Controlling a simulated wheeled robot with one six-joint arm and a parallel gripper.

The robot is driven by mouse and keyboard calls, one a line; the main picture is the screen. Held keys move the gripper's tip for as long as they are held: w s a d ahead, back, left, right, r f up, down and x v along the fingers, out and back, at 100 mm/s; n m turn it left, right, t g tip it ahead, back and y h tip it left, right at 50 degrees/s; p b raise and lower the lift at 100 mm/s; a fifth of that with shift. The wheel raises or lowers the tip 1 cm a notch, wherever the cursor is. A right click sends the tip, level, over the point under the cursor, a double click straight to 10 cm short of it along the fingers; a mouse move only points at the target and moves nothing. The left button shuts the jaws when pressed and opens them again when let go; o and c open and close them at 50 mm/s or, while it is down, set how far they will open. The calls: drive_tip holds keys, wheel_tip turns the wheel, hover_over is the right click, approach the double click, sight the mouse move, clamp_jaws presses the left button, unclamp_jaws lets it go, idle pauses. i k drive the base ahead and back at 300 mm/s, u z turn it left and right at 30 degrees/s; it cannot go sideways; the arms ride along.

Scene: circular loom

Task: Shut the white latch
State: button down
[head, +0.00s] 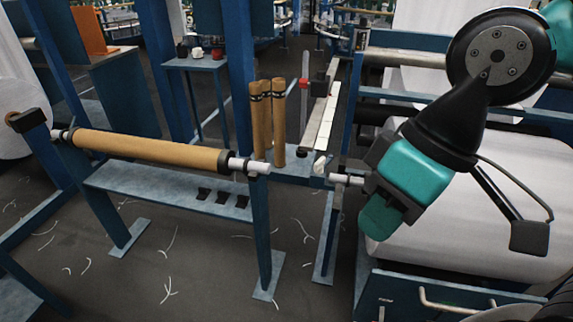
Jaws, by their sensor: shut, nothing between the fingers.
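A small white piece (320,165), which looks like the white latch, stands tilted at the top of the blue post between the brown roll and the white fabric roll. A short metal shaft end (346,180) sits just right of and below it. From this view I cannot tell how far the latch is turned. My gripper (379,221), teal and dark grey, points down and left, in front of the white fabric roll. It is to the right of the latch and apart from it in the picture. Its jaws are shut and hold nothing.
A brown roll (150,148) lies across a blue frame at left, above a blue shelf (165,188) with small black blocks. The big white fabric roll (475,200) fills the right. White scraps litter the dark floor.

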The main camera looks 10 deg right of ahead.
sight(319, 167)
drive_tip(key=u, duration=0.8)
drive_tip(key=i, duration=1.6)
drive_tip(key=z, duration=0.75)
